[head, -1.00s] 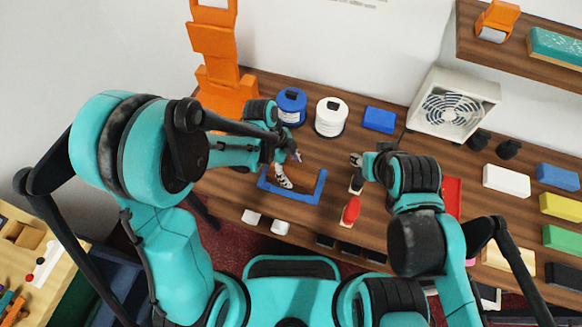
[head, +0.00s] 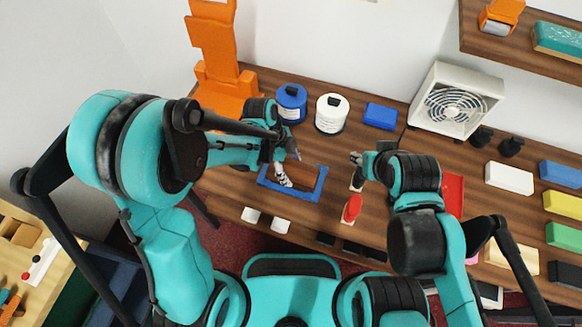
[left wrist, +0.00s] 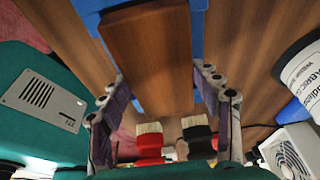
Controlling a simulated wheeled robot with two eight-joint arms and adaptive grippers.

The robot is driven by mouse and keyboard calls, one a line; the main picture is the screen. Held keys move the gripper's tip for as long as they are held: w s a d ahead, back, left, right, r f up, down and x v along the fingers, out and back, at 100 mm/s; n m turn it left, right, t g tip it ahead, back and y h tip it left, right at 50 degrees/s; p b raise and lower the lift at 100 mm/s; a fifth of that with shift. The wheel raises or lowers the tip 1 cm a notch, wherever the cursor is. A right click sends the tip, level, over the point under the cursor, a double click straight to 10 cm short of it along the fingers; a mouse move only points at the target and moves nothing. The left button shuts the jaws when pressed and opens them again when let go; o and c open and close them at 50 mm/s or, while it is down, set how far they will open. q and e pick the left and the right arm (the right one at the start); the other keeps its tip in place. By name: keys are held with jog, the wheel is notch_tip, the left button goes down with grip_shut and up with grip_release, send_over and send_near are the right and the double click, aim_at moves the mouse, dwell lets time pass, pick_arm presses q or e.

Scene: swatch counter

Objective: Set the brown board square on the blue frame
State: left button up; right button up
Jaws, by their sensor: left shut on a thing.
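The brown board (left wrist: 150,50) fills the middle of the left wrist view, between the fingers of my left gripper (left wrist: 162,85), which is shut on it. The blue frame (left wrist: 199,30) shows at both sides of the board's far part; the board hides its middle. I cannot tell whether the board touches the frame. In the head view my left gripper (head: 287,168) is over the left part of the blue frame (head: 318,187), pointing down, and the board is not clearly seen there. My right gripper (head: 357,160) hangs to the right of the frame; its fingers are too small to read.
A red-handled brush (head: 351,209) lies right of the frame, by my right gripper. Blue (head: 291,103) and white (head: 332,113) tubs, a blue block (head: 380,116) and a fan (head: 455,100) stand behind. White pieces (head: 281,225) lie at the front edge.

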pick_arm(q)
jog(key=shift+f+b, duration=0.6)
jog(key=shift+b, duration=0.1)
dwell(1.1)
jog(key=o, duration=1.3)
jog(key=shift+o, duration=0.2)
jog(key=shift+r, duration=0.15)
jog(key=v, duration=1.2)
jog(key=s+a+r+n+t+y, duration=0.1)
jog(key=s+a+r+n+t, duration=0.1)
jog(key=a+n, duration=0.5)
jog(key=s+a+r+n+t+y, duration=0.2)
jog(key=s+a+n+t, duration=0.2)
jog(key=n, duration=1)
jog(key=a+t, duration=0.2)
jog(key=a, duration=0.1)
jog(key=shift+s+n, duration=0.15)
jog(key=shift+n, duration=0.15)
